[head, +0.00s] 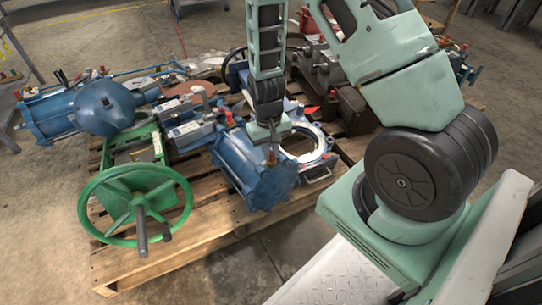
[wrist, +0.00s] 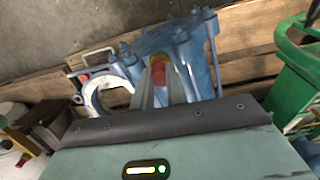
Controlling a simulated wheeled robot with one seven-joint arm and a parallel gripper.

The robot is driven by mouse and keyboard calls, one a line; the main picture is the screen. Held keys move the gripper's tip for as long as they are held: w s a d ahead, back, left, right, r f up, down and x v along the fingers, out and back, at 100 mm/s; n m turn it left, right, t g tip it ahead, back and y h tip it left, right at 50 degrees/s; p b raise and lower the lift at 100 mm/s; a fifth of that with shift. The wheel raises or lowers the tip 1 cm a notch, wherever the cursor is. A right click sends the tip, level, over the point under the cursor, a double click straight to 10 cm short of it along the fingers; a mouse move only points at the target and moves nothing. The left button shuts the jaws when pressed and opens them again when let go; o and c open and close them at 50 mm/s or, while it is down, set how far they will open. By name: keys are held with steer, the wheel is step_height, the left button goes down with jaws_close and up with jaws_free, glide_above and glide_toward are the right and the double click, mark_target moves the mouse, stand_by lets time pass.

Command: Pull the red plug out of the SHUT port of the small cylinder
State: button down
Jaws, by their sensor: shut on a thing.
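The small blue cylinder (head: 250,178) lies on the front part of the pallet, and its blue end with bolts shows in the wrist view (wrist: 180,50). My gripper (head: 271,148) reaches down over its near end. In the wrist view my gripper (wrist: 159,86) has its two fingers closed on the sides of a red plug (wrist: 158,74). The plug is at the cylinder's body; the fingers hide its base, so I cannot tell whether it is seated in the port. Another red plug (head: 228,117) shows at the cylinder's far end. Port markings are not readable.
A green valve with a handwheel (head: 133,203) stands left of the cylinder. A white ring-shaped flange (head: 318,150) lies close on its right. A larger blue actuator (head: 100,108) lies at the left. The wooden pallet (head: 190,240) has bare boards in front.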

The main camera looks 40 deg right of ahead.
steer(key=shift+w+r+p, duration=0.15)
steer(key=shift+r+p, duration=1.05)
steer(key=shift+r, duration=0.15)
steer(key=shift+w+r+p, duration=0.1)
steer(key=shift+r+p, duration=1.1)
steer(key=shift+r, duration=0.1)
steer(key=shift+r, duration=0.1)
